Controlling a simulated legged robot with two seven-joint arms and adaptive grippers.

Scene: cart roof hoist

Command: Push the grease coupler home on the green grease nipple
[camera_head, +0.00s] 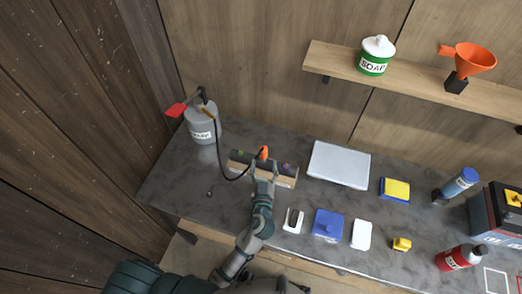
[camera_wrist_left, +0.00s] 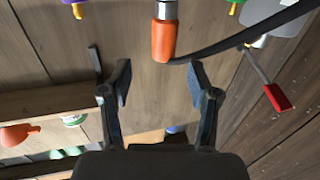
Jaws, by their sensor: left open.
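The orange grease coupler (camera_head: 263,153) stands at the middle of the dark block with a wooden front (camera_head: 266,174). In the left wrist view the coupler (camera_wrist_left: 164,40) has a silver end at the top edge; what that end meets is cut off. The green grease nipple (camera_head: 240,152) is left of it on the block; a green part (camera_wrist_left: 235,3) shows at the wrist view's top right. A purple nipple (camera_head: 286,166) is to the right. My left gripper (camera_head: 264,170) is open and empty, its fingertips (camera_wrist_left: 160,78) spread either side of the coupler's line, apart from it.
A black hose (camera_head: 222,160) runs from the grey grease canister (camera_head: 202,133) to the coupler. A white panel (camera_head: 339,165) lies right of the block. The counter's left end is mostly clear.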

